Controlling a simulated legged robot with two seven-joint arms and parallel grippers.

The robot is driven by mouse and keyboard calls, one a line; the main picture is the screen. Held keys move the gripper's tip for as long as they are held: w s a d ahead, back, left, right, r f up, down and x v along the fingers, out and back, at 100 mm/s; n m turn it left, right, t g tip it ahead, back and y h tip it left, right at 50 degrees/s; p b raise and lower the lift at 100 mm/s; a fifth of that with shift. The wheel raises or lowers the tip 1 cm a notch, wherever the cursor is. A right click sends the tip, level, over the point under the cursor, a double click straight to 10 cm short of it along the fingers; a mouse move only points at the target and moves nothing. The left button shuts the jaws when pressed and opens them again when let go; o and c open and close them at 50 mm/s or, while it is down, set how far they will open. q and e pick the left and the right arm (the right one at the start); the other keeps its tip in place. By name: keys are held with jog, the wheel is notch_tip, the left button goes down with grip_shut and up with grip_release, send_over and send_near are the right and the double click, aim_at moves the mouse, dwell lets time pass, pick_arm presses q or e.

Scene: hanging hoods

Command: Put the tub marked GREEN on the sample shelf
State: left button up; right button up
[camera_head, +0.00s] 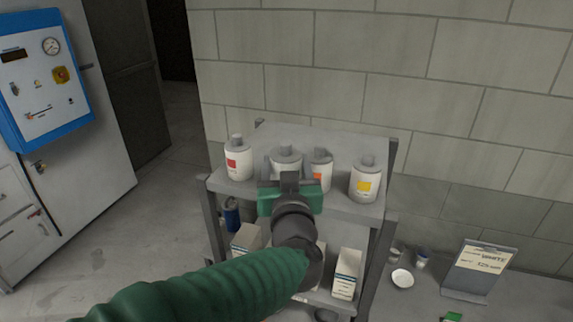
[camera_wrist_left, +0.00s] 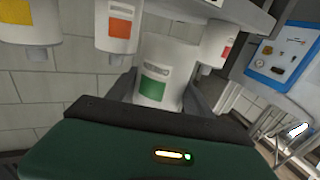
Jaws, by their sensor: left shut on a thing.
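My left gripper (camera_head: 290,182) is shut on a white tub (camera_head: 286,157) with a grey cap, at the front of a grey shelf rack's top board (camera_head: 345,145). In the wrist view, which looks upside down, the tub (camera_wrist_left: 168,60) has a green label and sits between the fingers (camera_wrist_left: 160,100). The gripper hides the tub's lower part in the head view; I cannot tell whether its base touches the board. Similar tubs stand there: red-labelled (camera_head: 238,162) at left, orange-labelled (camera_head: 320,170) close at right, yellow-labelled (camera_head: 366,182) further right. My right gripper is not in view.
The lower shelf holds white boxes (camera_head: 347,272) and a blue can (camera_head: 232,215). At right are a sign reading WHITE (camera_head: 481,268) and a white dish (camera_head: 402,279). A block wall (camera_head: 450,110) stands behind; a cabinet with a blue panel (camera_head: 42,75) stands left.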

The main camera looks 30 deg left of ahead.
pick_arm(q)
jog(key=x, duration=0.3)
jog(key=f+p+x, duration=0.1)
jog(key=x, duration=0.3)
jog(key=a+p+x, duration=0.1)
jog(key=x, duration=0.3)
jog(key=shift+s+f, duration=0.15)
jog(key=shift+s, duration=0.3)
jog(key=f, duration=0.1)
jog(key=d+f+p, duration=0.1)
jog(key=f, duration=0.1)
jog(key=shift+s, duration=0.15)
jog(key=shift+d+f, duration=0.15)
jog(key=shift+d, duration=0.05)
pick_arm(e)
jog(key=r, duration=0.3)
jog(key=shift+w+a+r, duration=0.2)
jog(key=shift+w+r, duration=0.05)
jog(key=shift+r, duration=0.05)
pick_arm(q)
jog(key=o, duration=0.6)
jog(key=shift+a+f, duration=0.1)
jog(key=shift+o, duration=0.9)
jog(key=shift+a, duration=0.4)
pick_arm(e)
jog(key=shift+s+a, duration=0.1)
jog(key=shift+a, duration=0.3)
